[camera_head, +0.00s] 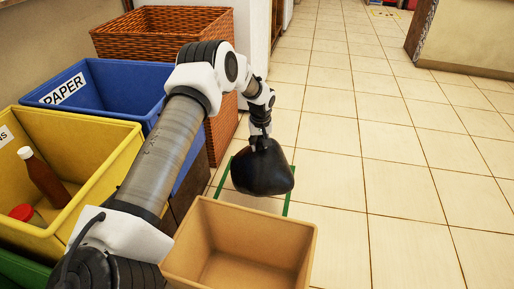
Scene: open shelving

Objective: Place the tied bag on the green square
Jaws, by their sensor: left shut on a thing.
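The tied bag (263,172) is black and rounded, gathered at its top. My left gripper (260,143) is shut on the bag's top, and the bag hangs below it. The green square (288,197) is an outline on the tiled floor. Parts of its left and right edges show on both sides of the bag, which covers much of it. I cannot tell whether the bag touches the floor. My right gripper is not in view.
An empty tan box (304,243) stands in front of the square. A yellow bin (112,160) with bottles, a blue PAPER bin (120,76) and a wicker basket (160,22) stand at the left. The tiled floor at the right is clear.

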